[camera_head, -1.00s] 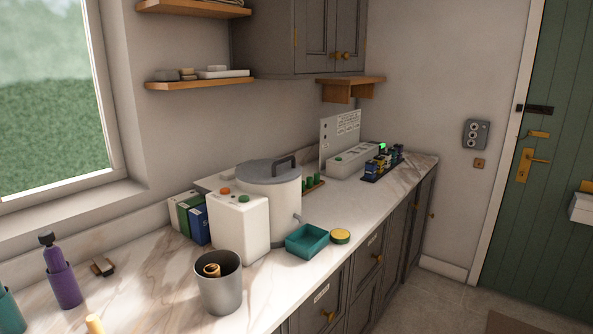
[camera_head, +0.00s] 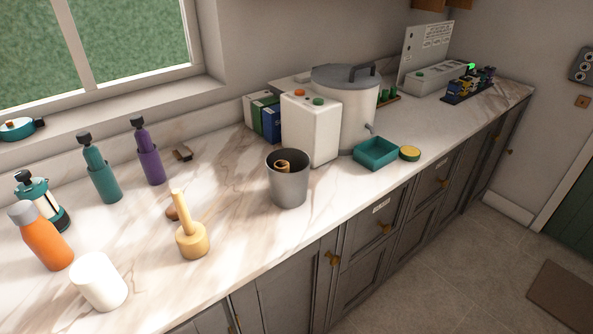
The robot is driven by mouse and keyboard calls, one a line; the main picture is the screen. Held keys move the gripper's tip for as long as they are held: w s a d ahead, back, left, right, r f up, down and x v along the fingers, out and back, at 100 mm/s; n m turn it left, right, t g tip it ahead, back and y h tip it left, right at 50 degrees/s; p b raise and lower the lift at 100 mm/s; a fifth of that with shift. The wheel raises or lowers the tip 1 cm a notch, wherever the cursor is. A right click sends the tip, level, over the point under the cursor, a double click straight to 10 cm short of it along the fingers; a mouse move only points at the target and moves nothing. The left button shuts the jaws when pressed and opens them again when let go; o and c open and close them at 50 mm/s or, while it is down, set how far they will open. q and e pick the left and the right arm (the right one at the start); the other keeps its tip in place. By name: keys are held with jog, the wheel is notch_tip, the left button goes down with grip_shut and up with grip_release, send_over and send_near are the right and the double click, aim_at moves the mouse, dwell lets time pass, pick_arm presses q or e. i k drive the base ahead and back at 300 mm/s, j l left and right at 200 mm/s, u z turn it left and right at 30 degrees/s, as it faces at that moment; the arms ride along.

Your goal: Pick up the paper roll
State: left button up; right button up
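A white paper roll (camera_head: 99,282) stands at the front left of the marble worktop (camera_head: 235,240), close to the front edge. It is a short white cylinder and nothing covers it. An orange bottle with a grey cap (camera_head: 42,240) stands just behind it to the left. Neither of my grippers shows in the head view.
A wooden mallet (camera_head: 192,240) stands right of the roll. A grey bin (camera_head: 288,182) holds a tan rolled item. Teal (camera_head: 103,175) and purple (camera_head: 149,160) bottles stand behind. A teal tray (camera_head: 375,154) lies farther right. Marble between mallet and bin is clear.

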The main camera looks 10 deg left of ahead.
aim_at(94, 273)
jog(key=u, duration=1.85)
